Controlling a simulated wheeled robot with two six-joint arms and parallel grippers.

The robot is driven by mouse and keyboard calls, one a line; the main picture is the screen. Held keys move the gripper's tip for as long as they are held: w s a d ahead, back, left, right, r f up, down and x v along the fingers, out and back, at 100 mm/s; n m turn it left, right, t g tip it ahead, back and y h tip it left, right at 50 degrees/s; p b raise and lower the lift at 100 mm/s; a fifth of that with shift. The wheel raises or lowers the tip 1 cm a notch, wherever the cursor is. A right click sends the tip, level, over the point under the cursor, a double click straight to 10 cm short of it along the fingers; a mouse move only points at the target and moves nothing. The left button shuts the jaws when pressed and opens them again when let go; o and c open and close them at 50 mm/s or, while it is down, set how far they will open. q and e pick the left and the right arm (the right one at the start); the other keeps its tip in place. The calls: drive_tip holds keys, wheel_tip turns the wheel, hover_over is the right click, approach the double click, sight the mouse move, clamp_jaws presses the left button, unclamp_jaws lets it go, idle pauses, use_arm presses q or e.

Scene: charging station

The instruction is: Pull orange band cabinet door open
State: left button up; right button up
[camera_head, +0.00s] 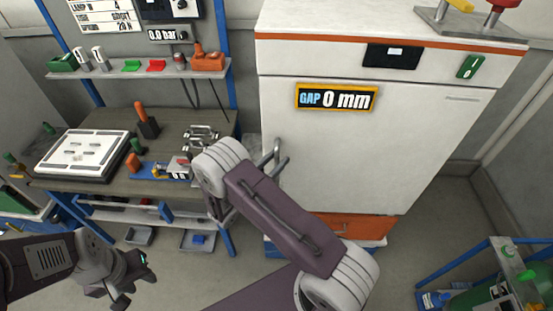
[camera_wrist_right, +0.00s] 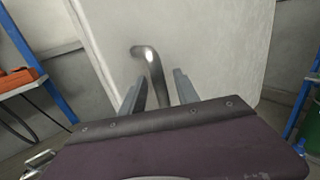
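The white cabinet with the orange band (camera_head: 390,42) stands right of centre in the head view. Its door (camera_head: 350,150) looks closed, and the sign (camera_head: 336,97) on it reads "GAP 0 mm". A grey bar handle (camera_head: 278,156) sits at the door's left edge. In the right wrist view the handle (camera_wrist_right: 154,72) stands between the two fingers of my right gripper (camera_wrist_right: 158,84), with small gaps seeming to show on both sides. In the head view my right arm hides that gripper. My left gripper (camera_head: 128,283) is low at the left, away from the cabinet; its finger opening is unclear.
A workbench (camera_head: 100,186) with a white plate (camera_head: 82,155) and small parts stands left of the cabinet. A shelf (camera_head: 140,70) hangs above it. A blue-framed cart (camera_head: 490,265) is at lower right. An orange drawer (camera_head: 350,226) lies below the door. Floor in front is partly clear.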

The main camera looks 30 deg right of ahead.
clamp_jaws()
idle(1.3)
